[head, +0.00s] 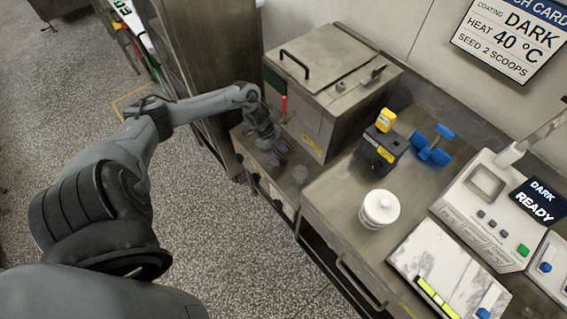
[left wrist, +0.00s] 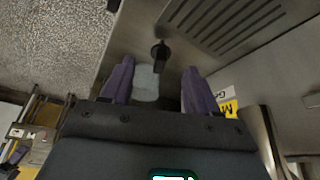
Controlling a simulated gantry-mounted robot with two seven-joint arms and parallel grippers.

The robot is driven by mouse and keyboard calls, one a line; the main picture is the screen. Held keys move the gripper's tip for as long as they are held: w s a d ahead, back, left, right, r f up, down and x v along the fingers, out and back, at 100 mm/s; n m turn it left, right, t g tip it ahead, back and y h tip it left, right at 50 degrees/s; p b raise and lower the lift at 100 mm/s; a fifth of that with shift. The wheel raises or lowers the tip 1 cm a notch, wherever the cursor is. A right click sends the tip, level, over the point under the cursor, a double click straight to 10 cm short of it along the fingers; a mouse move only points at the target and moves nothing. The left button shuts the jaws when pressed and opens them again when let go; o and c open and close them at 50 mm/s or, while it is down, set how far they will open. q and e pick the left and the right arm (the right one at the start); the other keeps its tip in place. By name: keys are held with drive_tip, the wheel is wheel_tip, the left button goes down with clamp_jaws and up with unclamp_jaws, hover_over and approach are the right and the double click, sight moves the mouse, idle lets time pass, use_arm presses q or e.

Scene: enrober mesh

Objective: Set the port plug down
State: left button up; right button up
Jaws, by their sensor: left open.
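A small pale grey round piece, which looks like the port plug (head: 300,174), stands on the low steel ledge (head: 262,158) in front of the steel box. In the left wrist view the pale piece (left wrist: 147,82) shows between the two purple fingers, partly hidden at its lower end by the gripper body. My left gripper (head: 279,156) is open just above the ledge, beside the piece in the head view. I cannot tell whether a finger touches it. My right gripper is not in view.
A steel box (head: 325,95) with a lid handle stands behind the ledge. To the right, the bench holds a black and yellow device (head: 381,150), a blue valve-like part (head: 431,146), a white lidded tub (head: 379,208) and a control panel. A black knob (left wrist: 160,52) is close ahead.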

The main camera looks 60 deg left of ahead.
sight(283, 160)
use_arm(q)
drive_tip(key=x, duration=0.2)
drive_tip(key=b+x, duration=0.1)
drive_tip(key=x, duration=0.2)
drive_tip(key=shift+w+d+r, duration=0.1)
drive_tip(key=shift+w+d, duration=0.1)
drive_tip(key=shift+d, duration=0.05)
clamp_jaws()
